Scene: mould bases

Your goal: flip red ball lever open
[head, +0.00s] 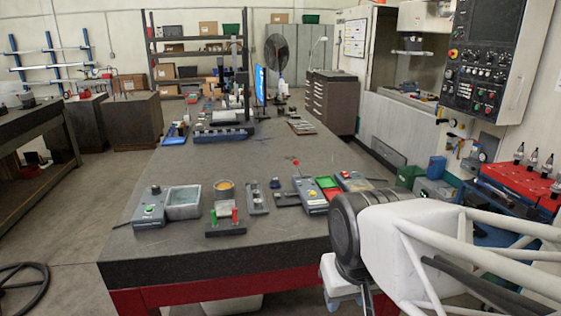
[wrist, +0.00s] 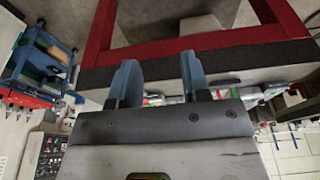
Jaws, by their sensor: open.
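The red ball lever (head: 295,162) stands up from a grey box (head: 311,197) with several small buttons, on the near half of the dark table. Its thin rod leans slightly, with the ball at the top. My gripper (wrist: 158,58) is open and empty, with its two blue fingers apart in the wrist view. In the head view it is partly seen below my wrist, outside the table's near right edge. It is well apart from the lever. In the wrist view I cannot make out the lever among the small, partly hidden devices beyond the gripper.
Left of the lever are a slotted plate (head: 257,198), a yellow-topped cup (head: 224,190), a block with red and green posts (head: 226,223) and a control box with a tray (head: 183,202). The table's front left is clear.

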